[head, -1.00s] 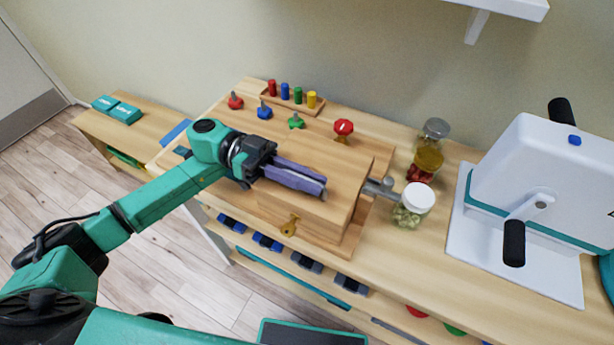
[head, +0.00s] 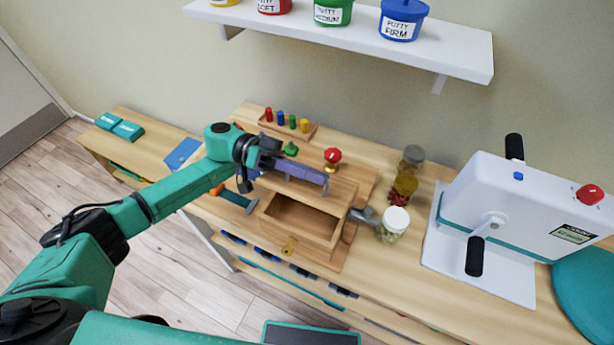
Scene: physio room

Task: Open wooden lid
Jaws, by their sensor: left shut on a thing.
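A wooden box (head: 283,237) stands on the bench with its hollow inside showing. Its wooden lid (head: 345,192) is raised towards the back, partly hidden behind my left gripper. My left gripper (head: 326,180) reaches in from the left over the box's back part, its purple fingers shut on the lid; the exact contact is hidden. A brass latch (head: 289,245) is on the box's front. My right gripper is not in view.
A red knob (head: 332,156) stands behind the lid, with a peg rack (head: 292,127) further back. A grey fitting (head: 364,216) and jars (head: 394,224) are at the right. A white crank machine (head: 520,205) stands further right. A shelf with putty tubs (head: 402,18) hangs above.

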